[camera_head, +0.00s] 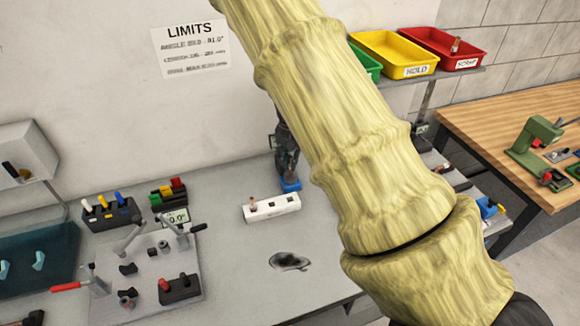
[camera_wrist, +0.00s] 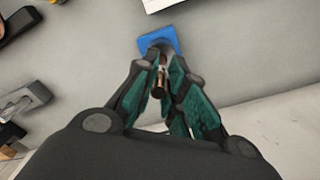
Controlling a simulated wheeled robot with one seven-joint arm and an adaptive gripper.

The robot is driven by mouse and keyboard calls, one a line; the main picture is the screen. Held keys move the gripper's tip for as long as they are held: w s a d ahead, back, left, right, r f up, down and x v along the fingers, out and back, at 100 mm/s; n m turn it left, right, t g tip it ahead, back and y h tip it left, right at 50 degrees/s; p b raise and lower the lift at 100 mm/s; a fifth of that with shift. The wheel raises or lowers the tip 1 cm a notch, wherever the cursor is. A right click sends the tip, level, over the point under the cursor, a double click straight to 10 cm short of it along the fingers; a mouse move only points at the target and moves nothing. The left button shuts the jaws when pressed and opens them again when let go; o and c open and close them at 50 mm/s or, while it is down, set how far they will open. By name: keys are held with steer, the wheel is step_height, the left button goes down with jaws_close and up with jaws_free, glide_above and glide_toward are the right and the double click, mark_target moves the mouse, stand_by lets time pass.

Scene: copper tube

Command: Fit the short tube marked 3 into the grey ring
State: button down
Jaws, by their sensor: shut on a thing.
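My gripper (camera_wrist: 160,62) is shut on a short copper tube (camera_wrist: 160,80) in the wrist view. Its green and dark fingers close on the tube from both sides. No number can be read on the tube. A blue block (camera_wrist: 158,41) lies just beyond the fingertips. The same blue block (camera_head: 291,185) shows in the head view, right under my gripper (camera_head: 287,166), which is partly hidden by my arm. I cannot tell whether the tube touches the block. I cannot make out a grey ring in either view.
A white block (camera_head: 272,208) with a copper piece at its left end stands in front of the gripper. A grey fixture plate (camera_head: 145,275) with levers is at left. A dark patch (camera_head: 289,261) marks the bench. Yellow (camera_head: 388,45) and red (camera_head: 440,40) bins stand behind.

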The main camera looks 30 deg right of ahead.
step_height(320, 180, down, 2)
steer(key=shift+w+f+b, duration=0.1)
steer(key=shift+w+b, duration=0.05)
steer(key=shift+b, duration=0.2)
steer(key=c, duration=1.5)
jaws_free()
steer(key=shift+f, duration=0.1)
steer(key=r+b, duration=0.2)
steer(key=r, duration=0.4)
steer(key=r+b, duration=0.1)
steer(key=r, duration=0.5)
steer(key=shift+s+a+r+b, duration=0.15)
steer(key=shift+s+r+b, duration=0.1)
steer(key=shift+b, duration=0.15)
